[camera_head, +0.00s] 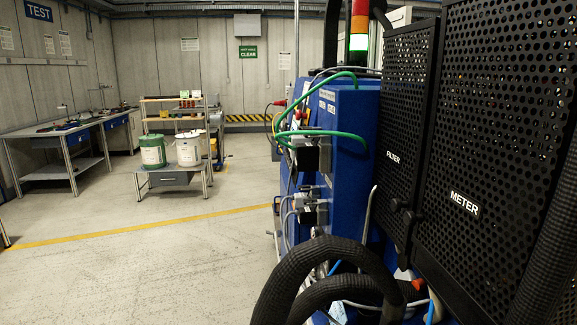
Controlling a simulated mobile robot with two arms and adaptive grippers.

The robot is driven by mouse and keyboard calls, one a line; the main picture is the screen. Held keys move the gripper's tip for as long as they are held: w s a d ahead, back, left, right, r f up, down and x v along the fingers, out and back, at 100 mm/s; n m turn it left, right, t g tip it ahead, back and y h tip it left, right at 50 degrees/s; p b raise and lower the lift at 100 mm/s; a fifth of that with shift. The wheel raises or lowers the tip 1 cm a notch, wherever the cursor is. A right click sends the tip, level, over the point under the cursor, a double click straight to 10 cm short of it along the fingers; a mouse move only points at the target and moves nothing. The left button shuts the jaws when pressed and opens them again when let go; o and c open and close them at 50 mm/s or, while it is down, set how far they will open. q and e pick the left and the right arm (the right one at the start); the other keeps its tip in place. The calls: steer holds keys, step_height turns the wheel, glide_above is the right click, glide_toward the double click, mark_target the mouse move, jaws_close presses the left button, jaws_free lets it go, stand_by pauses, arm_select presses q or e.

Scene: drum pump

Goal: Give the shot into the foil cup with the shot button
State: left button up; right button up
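I cannot make out the foil cup or the shot button in this view. The blue machine (352,125) stands at the right, with its side showing green hoses, grey fittings and small labels. Black perforated doors on it are marked FILTER (408,130) and METER (500,130). Neither my left nor my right gripper is in view.
Thick black corrugated hoses (325,262) loop at the bottom right, in front of the machine. A low bench (173,178) with a green drum (152,151) and a white drum (188,149) stands further back. Workbenches (72,136) line the left wall. The floor (130,270) at left is clear.

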arm_select(q)
jaws_close()
stand_by(1.1)
